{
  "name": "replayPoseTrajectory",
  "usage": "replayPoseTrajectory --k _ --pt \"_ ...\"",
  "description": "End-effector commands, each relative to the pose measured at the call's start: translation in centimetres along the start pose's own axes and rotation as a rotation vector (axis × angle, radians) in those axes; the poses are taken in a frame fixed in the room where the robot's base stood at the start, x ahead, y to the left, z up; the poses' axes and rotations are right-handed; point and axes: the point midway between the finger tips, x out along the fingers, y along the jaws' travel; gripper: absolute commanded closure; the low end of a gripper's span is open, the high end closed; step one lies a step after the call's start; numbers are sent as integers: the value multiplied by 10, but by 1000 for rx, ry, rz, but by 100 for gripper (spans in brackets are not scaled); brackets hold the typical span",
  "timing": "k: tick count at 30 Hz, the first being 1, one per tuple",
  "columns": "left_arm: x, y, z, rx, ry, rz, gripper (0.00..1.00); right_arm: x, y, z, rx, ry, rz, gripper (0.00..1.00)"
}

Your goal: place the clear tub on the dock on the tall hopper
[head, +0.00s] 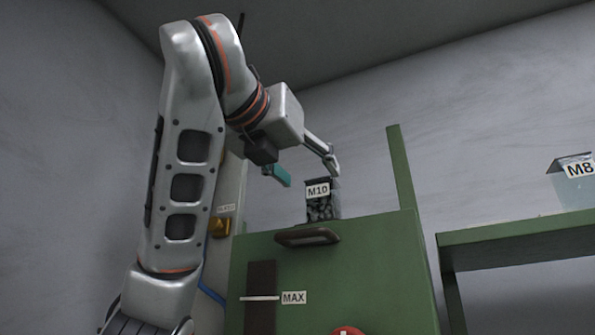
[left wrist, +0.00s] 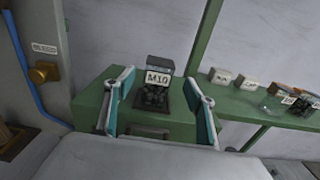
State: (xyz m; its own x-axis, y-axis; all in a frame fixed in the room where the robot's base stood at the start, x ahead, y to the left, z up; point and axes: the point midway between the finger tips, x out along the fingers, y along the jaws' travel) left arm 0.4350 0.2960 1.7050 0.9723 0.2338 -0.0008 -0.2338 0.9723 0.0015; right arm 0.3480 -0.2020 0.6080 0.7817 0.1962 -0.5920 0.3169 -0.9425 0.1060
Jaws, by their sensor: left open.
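The clear tub labelled M10 (head: 322,207), filled with dark small parts, stands upright on top of the tall green hopper (head: 335,265). In the left wrist view the tub (left wrist: 157,78) rests on a dark base, likely the dock, on the hopper top (left wrist: 180,128). My left gripper (head: 306,172) is open, with its fingers just above the tub in the head view. In the left wrist view its fingers (left wrist: 160,85) are on either side of the tub with gaps. No contact shows. The tub's underside is hidden. My right gripper is not in view.
A green shelf (head: 515,238) at the right holds a clear M8 tub (head: 573,188); the left wrist view shows several labelled containers there. A green post (head: 400,167) rises beside the hopper top. A grey column with a yellow fitting (head: 219,227) stands at the left.

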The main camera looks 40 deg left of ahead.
Motion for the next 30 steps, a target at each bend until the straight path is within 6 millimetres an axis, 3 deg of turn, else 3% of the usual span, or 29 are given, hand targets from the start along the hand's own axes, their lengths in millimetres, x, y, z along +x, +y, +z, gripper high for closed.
replayPoseTrajectory --k 2,10,30 --pt "-9 2 -2 -2 -1 3 45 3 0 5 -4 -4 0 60" --pt "-33 1 0 -2 -1 1 45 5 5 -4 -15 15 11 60" --pt "-38 1 0 -2 0 0 45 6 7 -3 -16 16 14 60"
